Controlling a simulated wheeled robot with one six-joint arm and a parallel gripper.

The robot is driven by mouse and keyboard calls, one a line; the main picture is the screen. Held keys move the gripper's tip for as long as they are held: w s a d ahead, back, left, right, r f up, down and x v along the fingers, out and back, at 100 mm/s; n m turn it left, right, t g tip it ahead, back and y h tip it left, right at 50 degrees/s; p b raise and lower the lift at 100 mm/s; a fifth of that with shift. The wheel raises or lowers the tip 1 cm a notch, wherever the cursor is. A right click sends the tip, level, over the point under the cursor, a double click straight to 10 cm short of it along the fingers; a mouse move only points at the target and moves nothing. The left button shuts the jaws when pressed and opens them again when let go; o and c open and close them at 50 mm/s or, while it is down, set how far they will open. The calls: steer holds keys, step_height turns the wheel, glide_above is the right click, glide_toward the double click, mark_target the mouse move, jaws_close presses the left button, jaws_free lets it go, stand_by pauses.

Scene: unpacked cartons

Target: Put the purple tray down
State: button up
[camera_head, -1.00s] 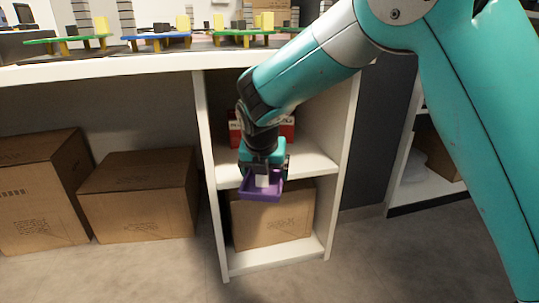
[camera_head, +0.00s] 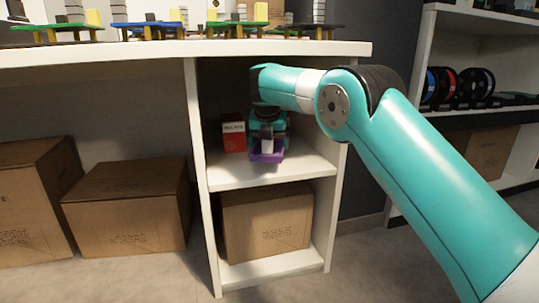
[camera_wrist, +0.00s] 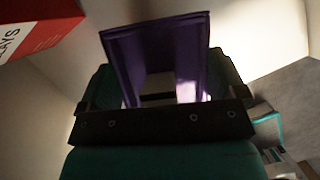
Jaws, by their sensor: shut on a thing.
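The purple tray (camera_head: 266,156) is held by my gripper (camera_head: 267,146) inside the upper compartment of the white shelf unit (camera_head: 213,177). In the head view it is close above the middle board; whether it touches the board I cannot tell. In the wrist view the purple tray (camera_wrist: 160,55) stands between the fingers of my gripper (camera_wrist: 160,95), which are shut on it. A white block-like part shows at the tray's middle. The gripper hides part of the tray.
A red and white box (camera_head: 233,133) stands left of the tray on the same board; it also shows in the wrist view (camera_wrist: 35,25). A carton (camera_head: 267,222) fills the lower compartment. The board in front of the tray is bare. The counter top (camera_head: 150,53) lies above.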

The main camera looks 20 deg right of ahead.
steer(key=shift+w+d+f, duration=0.1)
steer(key=shift+w, duration=0.1)
step_height(320, 180, down, 4)
steer(key=b, duration=0.5)
steer(key=shift+r, duration=0.3)
steer(key=shift+r, duration=0.1)
steer(key=o, duration=0.7)
